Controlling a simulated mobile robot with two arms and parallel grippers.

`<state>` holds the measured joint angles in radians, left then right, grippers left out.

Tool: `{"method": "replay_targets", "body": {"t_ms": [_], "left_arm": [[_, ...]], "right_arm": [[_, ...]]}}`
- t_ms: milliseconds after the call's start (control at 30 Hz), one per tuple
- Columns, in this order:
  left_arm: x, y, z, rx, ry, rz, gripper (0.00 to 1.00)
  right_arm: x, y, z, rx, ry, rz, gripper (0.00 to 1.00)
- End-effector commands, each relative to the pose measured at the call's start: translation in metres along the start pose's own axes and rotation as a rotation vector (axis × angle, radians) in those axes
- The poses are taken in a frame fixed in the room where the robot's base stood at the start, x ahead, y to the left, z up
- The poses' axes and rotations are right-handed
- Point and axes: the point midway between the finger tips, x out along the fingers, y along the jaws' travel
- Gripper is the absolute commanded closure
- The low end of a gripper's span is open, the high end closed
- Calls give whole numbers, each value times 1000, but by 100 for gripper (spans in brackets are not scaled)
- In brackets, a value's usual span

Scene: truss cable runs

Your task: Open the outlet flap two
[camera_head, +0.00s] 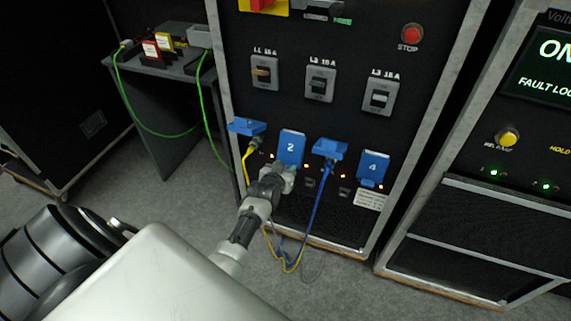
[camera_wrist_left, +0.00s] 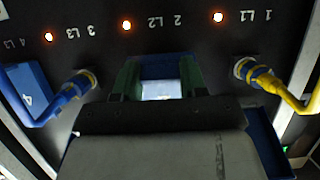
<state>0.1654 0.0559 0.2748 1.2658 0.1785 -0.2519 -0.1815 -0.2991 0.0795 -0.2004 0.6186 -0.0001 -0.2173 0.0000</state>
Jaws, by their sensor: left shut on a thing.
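The blue outlet flap two (camera_head: 291,146), marked with a white 2, hangs down over its outlet on the dark front of the power rack. My left gripper (camera_head: 282,171) is at its lower edge. In the left wrist view, which is upside down, both fingers (camera_wrist_left: 160,80) are shut on the blue flap (camera_wrist_left: 163,63), one at each side. The outlet behind the flap is hidden. My right gripper is not in view.
Beside it, blue flap one (camera_head: 246,127) is raised over a yellow cable (camera_head: 247,160), and flap three (camera_head: 329,149) over a blue cable (camera_head: 320,195). Flap four (camera_head: 373,166) hangs down. Breakers and a red stop button (camera_head: 411,34) sit above.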

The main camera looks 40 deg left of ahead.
Motion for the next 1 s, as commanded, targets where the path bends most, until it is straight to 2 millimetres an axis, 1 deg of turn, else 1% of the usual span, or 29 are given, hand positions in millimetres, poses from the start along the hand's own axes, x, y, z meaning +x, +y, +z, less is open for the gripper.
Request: {"method": "replay_targets", "body": {"t_ms": [33, 267, 467, 667, 800, 1000], "left_arm": [[-3, 0, -3, -1, -15, 0, 100], [-10, 0, -6, 0, -75, 0, 100], [-19, 0, -12, -1, -149, 0, 100], [-33, 0, -24, 0, -273, 0, 100], [-43, 0, -32, 1, -384, 0, 100], [-57, 0, -46, 1, -562, 0, 100]], "right_arm": [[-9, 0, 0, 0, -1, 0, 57], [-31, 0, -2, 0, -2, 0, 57], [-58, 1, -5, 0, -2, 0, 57], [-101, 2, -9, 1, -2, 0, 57], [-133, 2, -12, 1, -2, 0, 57], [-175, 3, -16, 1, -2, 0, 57]]}}
